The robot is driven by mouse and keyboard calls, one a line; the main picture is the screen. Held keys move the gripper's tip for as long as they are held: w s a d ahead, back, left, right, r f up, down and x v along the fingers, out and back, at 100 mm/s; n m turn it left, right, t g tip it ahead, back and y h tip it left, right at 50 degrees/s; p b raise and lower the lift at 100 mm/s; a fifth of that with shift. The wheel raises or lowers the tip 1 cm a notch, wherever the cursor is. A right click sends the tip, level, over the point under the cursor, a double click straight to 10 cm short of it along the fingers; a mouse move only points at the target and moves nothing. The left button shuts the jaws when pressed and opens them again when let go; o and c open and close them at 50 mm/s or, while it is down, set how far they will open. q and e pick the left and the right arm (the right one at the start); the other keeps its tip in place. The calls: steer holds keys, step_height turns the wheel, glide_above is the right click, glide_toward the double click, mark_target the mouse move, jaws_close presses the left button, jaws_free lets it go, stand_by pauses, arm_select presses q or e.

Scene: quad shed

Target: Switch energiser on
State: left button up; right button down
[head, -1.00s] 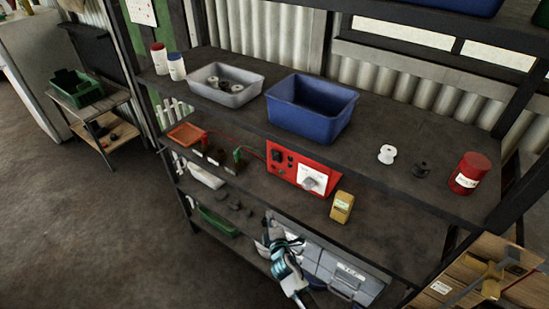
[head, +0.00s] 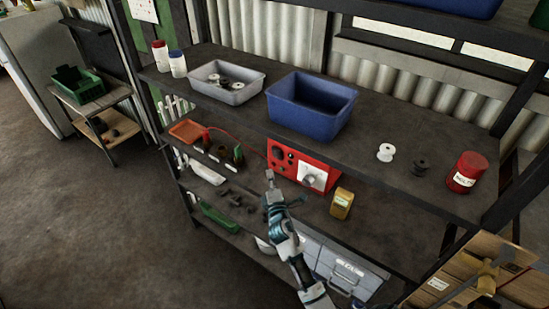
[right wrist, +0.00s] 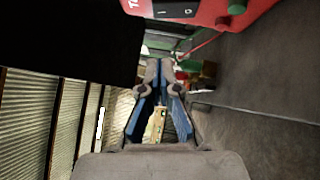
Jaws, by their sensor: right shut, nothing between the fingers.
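The energiser (head: 312,178) is a red box on the middle shelf, below the blue bin, with a white panel and grey knob on its front. In the right wrist view, the red energiser (right wrist: 215,12) fills the top edge. A black rocker switch (right wrist: 175,9) with pale marks shows on its face; which side is pressed I cannot tell. My right gripper (head: 270,176) is shut and empty, in front of the energiser's left part. It also shows in the right wrist view (right wrist: 160,66), fingertips together below the switch, apart from it in the picture. My left gripper is out of view.
A yellow box (head: 341,204) stands right of the energiser. Red and green terminals (head: 222,150) with a red lead are on its left. The upper shelf (head: 335,150) overhangs the energiser. A grey case (head: 340,268) sits on the shelf below.

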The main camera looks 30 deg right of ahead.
mark_target(274, 150)
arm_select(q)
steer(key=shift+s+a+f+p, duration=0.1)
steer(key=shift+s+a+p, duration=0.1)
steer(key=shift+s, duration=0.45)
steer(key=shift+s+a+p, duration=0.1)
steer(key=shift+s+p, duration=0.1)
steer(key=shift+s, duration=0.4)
arm_select(e)
steer(key=shift+w+d+r, duration=0.25)
steer(key=shift+w+d, duration=0.7)
steer(key=shift+w, duration=0.05)
steer(key=shift+w+d+r, duration=0.2)
steer(key=shift+w+d, duration=0.7)
steer(key=shift+w, duration=0.1)
steer(key=shift+w+d+r, duration=0.25)
steer(key=shift+w+d, duration=0.7)
steer(key=shift+w, duration=0.05)
steer(key=p, duration=0.1)
steer(key=r+p, duration=0.1)
steer(key=p, duration=0.1)
steer(key=shift+w+d+r+m+g, duration=0.1)
steer(key=shift+d+r+m+g, duration=0.1)
steer(key=shift+d+m+g, duration=0.15)
arm_select(q)
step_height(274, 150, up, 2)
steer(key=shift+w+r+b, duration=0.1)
steer(key=shift+b, duration=0.25)
arm_select(e)
steer(key=shift+a+f, duration=0.1)
steer(key=shift+f, duration=0.4)
